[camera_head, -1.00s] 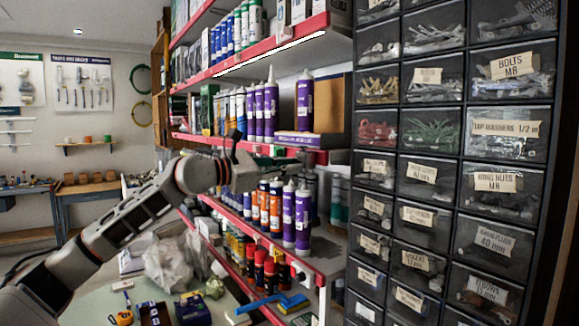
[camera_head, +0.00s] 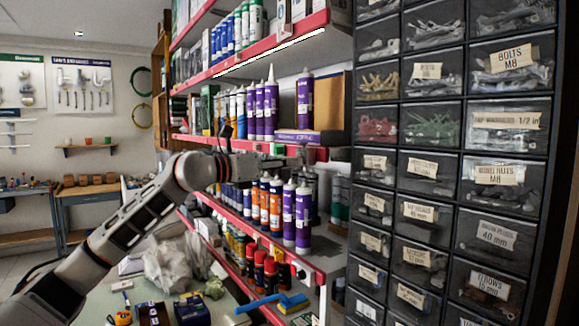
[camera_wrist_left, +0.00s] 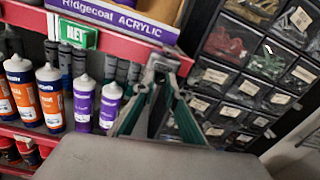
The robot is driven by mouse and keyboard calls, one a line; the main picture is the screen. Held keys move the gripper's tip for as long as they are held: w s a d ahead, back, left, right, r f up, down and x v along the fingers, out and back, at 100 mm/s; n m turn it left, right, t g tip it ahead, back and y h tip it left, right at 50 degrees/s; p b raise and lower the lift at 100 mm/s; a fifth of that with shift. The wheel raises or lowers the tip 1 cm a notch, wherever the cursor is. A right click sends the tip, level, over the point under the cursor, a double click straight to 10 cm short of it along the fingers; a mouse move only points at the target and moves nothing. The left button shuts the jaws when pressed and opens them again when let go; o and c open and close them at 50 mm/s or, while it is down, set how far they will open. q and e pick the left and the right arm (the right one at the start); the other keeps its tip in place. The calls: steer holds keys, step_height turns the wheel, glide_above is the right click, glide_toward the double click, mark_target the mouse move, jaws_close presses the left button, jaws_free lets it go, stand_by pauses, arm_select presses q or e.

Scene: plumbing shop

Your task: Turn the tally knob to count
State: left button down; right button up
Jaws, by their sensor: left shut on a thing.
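The tally counter (camera_wrist_left: 165,58) is a small grey metallic piece on the red front edge of the shelf, by the shelf's right end. My left gripper (camera_wrist_left: 158,78) reaches it, its fingers converging on the knob at the counter's front. It is shut on the knob, which is mostly hidden between the fingertips. In the head view my left gripper (camera_head: 284,161) is at the same shelf edge, with my arm coming in from the left. The count reading cannot be made out. My right gripper is out of view.
A green label (camera_wrist_left: 78,34) is on the shelf edge left of the gripper. Purple tubes (camera_head: 303,218) and orange tubes stand on the shelf below. A dark drawer cabinet (camera_head: 455,150) stands close on the right.

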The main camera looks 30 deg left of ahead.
arm_select(q)
steer(key=n+b, duration=0.1)
steer(key=n, duration=1)
steer(key=shift+r+y, duration=0.1)
steer(key=shift+y, duration=0.2)
steer(key=shift+n, duration=0.3)
steer(key=c, duration=2)
jaws_free()
steer(key=shift+c, duration=0.2)
steer(key=v, duration=1.2)
steer(key=shift+f, duration=0.3)
